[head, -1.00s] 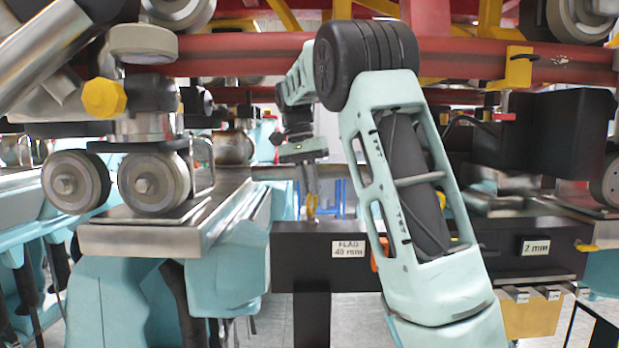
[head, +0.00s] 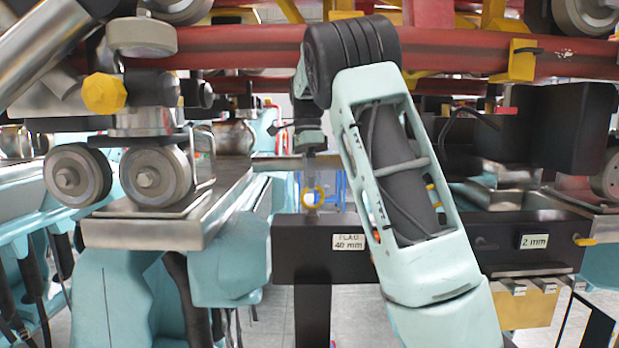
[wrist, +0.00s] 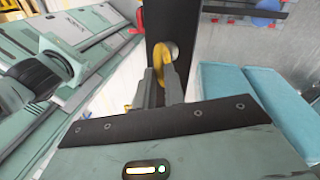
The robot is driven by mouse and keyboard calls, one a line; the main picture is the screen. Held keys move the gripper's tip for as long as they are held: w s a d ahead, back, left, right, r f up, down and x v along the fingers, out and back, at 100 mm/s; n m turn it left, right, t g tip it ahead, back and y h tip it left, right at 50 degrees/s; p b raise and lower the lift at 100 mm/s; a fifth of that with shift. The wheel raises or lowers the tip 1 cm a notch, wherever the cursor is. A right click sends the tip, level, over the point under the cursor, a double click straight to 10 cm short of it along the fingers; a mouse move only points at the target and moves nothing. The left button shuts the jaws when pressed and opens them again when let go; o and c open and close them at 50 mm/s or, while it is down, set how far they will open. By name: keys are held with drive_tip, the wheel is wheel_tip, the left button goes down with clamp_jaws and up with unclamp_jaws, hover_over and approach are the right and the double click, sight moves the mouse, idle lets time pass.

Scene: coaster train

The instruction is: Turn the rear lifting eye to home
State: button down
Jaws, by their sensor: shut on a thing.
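A yellow lifting eye (head: 313,196) stands on top of the black beam, behind the label reading FLAG 40 mm; its ring shows nearly face-on in the head view. My gripper (head: 310,183) points down at it from above and is shut on it. The fingers hide part of the ring. I cannot tell from these frames where its home mark is.
The black beam (head: 300,255) runs across the middle, with a 2 mm label (head: 534,241) and another small yellow piece (head: 585,241) at right. Wheels (head: 155,176) on a metal plate stand at left. Red rails (head: 240,40) cross above. A dark block (head: 565,130) stands right.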

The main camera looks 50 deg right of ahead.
drive_tip(key=shift+d+m+y, duration=0.1)
drive_tip(key=shift+m+y, duration=0.2)
drive_tip(key=shift+m, duration=1.3)
drive_tip(key=shift+r+t, duration=0.1)
drive_tip(key=shift+t, duration=0.2)
drive_tip(key=c, duration=1.5)
unclamp_jaws()
